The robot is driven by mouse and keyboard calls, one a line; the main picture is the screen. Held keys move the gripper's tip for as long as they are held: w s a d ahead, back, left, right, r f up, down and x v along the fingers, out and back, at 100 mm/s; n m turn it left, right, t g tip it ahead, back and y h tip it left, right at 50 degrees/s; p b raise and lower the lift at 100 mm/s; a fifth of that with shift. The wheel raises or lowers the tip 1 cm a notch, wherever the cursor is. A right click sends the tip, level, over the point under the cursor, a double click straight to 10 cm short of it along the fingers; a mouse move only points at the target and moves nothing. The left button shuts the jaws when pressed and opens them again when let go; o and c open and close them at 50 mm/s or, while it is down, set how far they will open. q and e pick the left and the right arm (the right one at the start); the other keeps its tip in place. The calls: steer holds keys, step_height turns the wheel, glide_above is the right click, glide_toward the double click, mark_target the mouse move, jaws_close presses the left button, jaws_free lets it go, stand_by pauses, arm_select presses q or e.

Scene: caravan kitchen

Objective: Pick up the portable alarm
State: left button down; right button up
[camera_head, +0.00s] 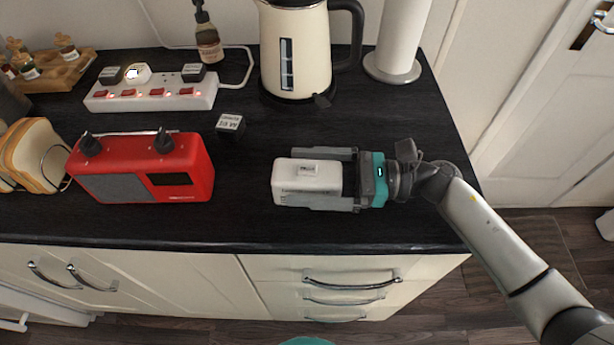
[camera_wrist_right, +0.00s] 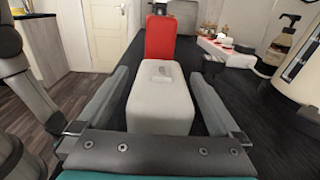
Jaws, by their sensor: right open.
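The portable alarm appears to be the white box (camera_head: 307,176) with a small raised button on top, on the black countertop right of the red radio. My right gripper (camera_head: 318,178) comes in from the right, with one finger along each long side of the box. In the right wrist view the white box (camera_wrist_right: 160,98) lies between the two open fingers (camera_wrist_right: 160,105), with a visible gap on both sides. The box's underside is hidden, so I cannot tell its contact with the counter. My left gripper is not in view.
A red radio (camera_head: 142,170) stands left of the box. A small black plug cube (camera_head: 230,127), a white power strip (camera_head: 150,92), a cream kettle (camera_head: 295,50) and a paper roll (camera_head: 402,35) stand behind. The counter's front edge (camera_head: 230,246) is close in front.

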steer(key=c, duration=1.4)
steer(key=shift+c, duration=0.6)
